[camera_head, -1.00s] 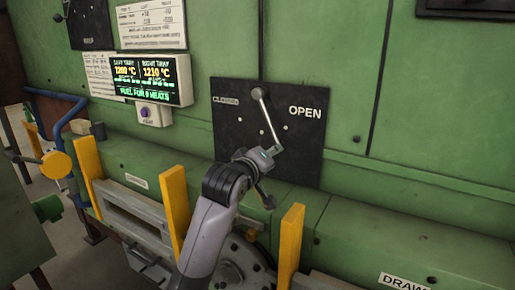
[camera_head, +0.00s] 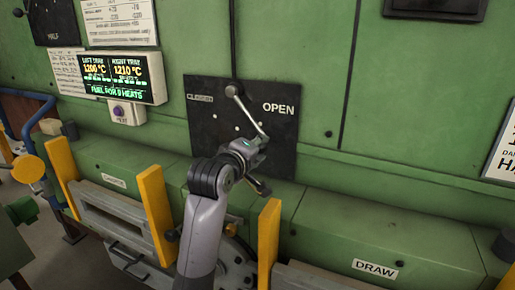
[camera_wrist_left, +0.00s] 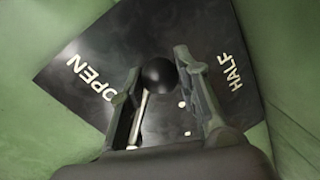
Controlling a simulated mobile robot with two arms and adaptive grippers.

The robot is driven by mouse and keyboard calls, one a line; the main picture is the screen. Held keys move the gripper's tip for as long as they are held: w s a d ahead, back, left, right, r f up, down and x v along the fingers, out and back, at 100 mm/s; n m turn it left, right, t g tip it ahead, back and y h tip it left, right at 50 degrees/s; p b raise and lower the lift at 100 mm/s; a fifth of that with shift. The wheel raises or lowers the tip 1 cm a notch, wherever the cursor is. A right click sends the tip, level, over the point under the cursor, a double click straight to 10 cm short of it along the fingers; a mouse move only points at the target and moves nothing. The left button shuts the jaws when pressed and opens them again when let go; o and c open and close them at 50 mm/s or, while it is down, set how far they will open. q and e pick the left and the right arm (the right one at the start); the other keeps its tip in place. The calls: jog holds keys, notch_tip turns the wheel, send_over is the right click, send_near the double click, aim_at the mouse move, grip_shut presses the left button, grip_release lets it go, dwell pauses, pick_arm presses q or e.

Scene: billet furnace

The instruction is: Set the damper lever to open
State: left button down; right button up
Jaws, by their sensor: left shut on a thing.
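The damper lever (camera_head: 248,113) is a pale metal rod on a dark square plate (camera_head: 210,125) on the green furnace wall. From its upper pivot it slants down and to the right, pointing below the OPEN label (camera_head: 278,108). A partly hidden CLOSED label is at the plate's upper left. My left gripper (camera_head: 260,147) is at the lever's lower end. In the left wrist view, the lever's black ball knob (camera_wrist_left: 158,74) sits between the fingers of my left gripper (camera_wrist_left: 160,88), which is shut on it. OPEN and HALF labels show beyond. My right gripper is not in view.
A lit display (camera_head: 122,77) reads tray temperatures at the upper left, with a small button box (camera_head: 127,113) below. Yellow upright bars (camera_head: 157,213) stand in front of the green ledge. A DRAW label (camera_head: 375,268) is at the lower right.

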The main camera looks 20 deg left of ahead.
pick_arm(q)
jog(key=c, duration=1.2)
grip_release()
jog(key=shift+d+r, duration=0.1)
jog(key=shift+r, duration=0.05)
jog(key=shift+s, duration=0.1)
jog(key=s+r, duration=0.2)
jog(key=s, duration=0.9)
jog(key=shift+s+a, duration=0.3)
jog(key=shift+r, duration=0.1)
